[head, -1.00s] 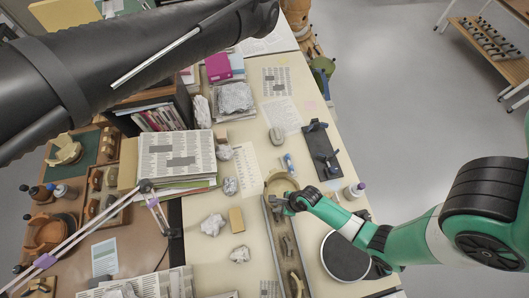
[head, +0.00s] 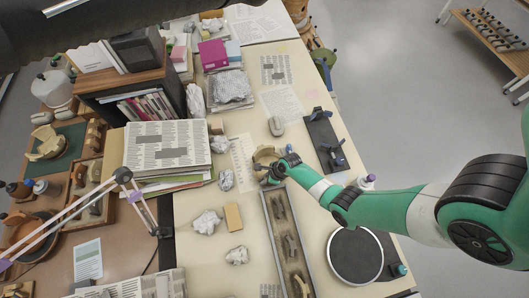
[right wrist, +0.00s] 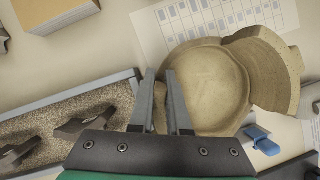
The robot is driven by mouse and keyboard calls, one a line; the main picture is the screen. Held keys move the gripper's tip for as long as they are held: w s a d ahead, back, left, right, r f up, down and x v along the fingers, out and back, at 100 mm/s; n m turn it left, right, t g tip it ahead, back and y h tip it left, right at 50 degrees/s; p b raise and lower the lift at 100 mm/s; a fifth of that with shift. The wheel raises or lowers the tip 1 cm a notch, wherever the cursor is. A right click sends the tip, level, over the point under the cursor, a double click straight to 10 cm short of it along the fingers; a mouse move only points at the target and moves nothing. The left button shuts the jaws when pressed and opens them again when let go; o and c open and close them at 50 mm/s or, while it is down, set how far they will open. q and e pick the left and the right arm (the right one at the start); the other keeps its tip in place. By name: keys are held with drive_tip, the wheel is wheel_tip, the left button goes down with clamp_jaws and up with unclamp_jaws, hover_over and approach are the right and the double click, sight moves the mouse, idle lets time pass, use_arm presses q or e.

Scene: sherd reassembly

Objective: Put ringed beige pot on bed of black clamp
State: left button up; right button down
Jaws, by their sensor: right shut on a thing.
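The ringed beige pot (head: 265,155) is at the middle of the table, just beyond the far end of the sherd tray. In the right wrist view the round bowl-like pot (right wrist: 208,88) shows its inside, with a thick curved piece on its right. My right gripper (head: 277,170) is shut on the pot's near-left wall; its two fingers (right wrist: 163,100) straddle the wall in the wrist view. I cannot tell how far the pot is above the table. The black clamp (head: 322,140), a dark flat base with blue-grey parts, lies to its right. My left gripper is not in view.
A long sand tray (head: 268,219) with sherds lies just below the pot. A round turntable (head: 355,255) and a purple-capped bottle (head: 367,181) are at the right. A blue object (right wrist: 262,140) is close by.

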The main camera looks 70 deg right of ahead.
drive_tip(key=shift+f, duration=0.8)
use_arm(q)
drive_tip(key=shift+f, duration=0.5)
use_arm(e)
drive_tip(key=shift+r, duration=0.15)
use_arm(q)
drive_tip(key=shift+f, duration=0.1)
use_arm(e)
drive_tip(key=c, duration=1.2)
unclamp_jaws()
drive_tip(key=shift+f, duration=0.2)
drive_tip(key=shift+o, duration=0.2)
drive_tip(key=shift+r, duration=0.1)
